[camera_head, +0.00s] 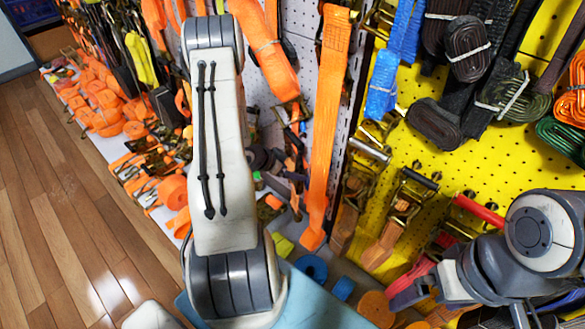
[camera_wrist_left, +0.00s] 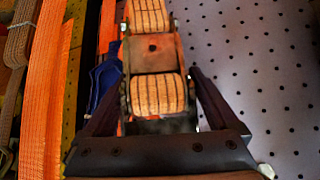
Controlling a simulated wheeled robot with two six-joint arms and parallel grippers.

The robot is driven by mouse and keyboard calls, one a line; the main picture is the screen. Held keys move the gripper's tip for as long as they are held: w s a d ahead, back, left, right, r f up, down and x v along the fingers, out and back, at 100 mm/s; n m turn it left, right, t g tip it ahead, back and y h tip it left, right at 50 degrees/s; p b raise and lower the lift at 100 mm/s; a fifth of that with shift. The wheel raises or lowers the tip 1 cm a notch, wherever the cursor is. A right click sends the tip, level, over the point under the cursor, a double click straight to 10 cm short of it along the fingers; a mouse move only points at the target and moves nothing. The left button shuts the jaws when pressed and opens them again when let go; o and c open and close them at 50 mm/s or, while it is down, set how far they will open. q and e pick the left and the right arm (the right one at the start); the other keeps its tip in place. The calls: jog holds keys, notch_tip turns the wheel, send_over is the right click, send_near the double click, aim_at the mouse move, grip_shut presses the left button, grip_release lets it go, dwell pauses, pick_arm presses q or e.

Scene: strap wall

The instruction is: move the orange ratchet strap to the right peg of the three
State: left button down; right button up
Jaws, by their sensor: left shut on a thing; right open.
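In the left wrist view, the orange ratchet strap (camera_wrist_left: 156,91), with striped orange webbing and a metal ratchet, sits between the dark fingers of my left gripper (camera_wrist_left: 155,120). The gripper is shut on it in front of a perforated panel. In the head view my left arm covers the middle, and its gripper is hidden. My right gripper (camera_head: 482,298) is open at the lower right, partly cut off by the frame edge. I cannot make out the three pegs or which one is the right peg.
Long orange straps (camera_head: 329,110) hang on a white perforated panel (camera_head: 300,25). A yellow panel (camera_head: 425,130) at right carries several ratchets, black webbing and a blue strap (camera_head: 384,80). Orange strap rolls (camera_head: 100,105) crowd the left display. Wooden floor (camera_head: 45,210) is clear at left.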

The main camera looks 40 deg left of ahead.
pick_arm(q)
jog(key=shift+r, duration=0.1)
grip_release()
jog(key=p+v, duration=0.2)
jog(key=v, duration=0.8)
jog(key=shift+s+r, duration=0.1)
jog(key=b+x, duration=0.2)
jog(key=x, duration=0.8)
jog(key=shift+f, duration=0.25)
jog(key=shift+r, duration=0.3)
jog(key=shift+s+r, duration=0.45)
jog(key=shift+s, duration=0.15)
jog(key=shift+a, duration=0.1)
